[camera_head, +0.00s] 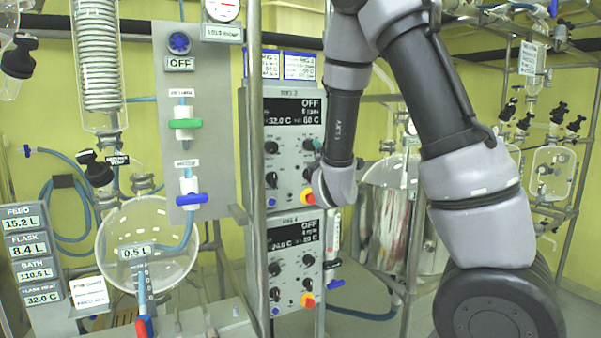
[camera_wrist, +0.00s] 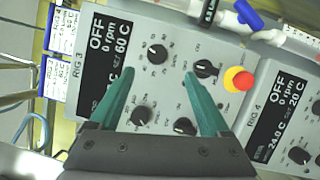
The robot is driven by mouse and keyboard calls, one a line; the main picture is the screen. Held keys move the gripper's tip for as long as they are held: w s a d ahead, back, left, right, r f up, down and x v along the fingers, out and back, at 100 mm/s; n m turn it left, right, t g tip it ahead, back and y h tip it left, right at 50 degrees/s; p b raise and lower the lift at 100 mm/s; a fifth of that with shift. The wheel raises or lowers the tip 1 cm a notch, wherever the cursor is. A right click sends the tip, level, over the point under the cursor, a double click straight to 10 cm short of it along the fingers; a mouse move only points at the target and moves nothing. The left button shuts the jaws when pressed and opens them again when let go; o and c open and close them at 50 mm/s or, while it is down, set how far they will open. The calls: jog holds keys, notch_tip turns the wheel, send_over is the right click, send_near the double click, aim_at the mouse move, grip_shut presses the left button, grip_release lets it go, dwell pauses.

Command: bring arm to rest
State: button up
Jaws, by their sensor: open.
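My arm (camera_head: 437,95) reaches from the lower right up and over to the left, its wrist end bent down close in front of the RIG 3 control box (camera_head: 293,170). In the wrist view my gripper (camera_wrist: 158,74) has two green fingers standing apart with nothing between them. The fingers point at the RIG 3 panel (camera_wrist: 150,32), among its black knobs (camera_wrist: 158,54). I cannot tell whether a fingertip touches the panel. In the head view the gripper is mostly hidden by the wrist.
A red and yellow button (camera_wrist: 238,79) and a blue-handled valve (camera_wrist: 248,16) are close to the fingers.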

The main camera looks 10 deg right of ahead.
jog(key=s+d+r+m+g+y, duration=0.25)
jog(key=s+d+m+g, duration=0.4)
jog(key=m, duration=0.75)
jog(key=s+r+m+g, duration=0.3)
jog(key=s+m, duration=0.6)
jog(key=s, duration=1.4)
jog(key=shift+r+g, duration=0.15)
jog(key=shift+g, duration=1.1)
jog(key=shift+y, duration=0.25)
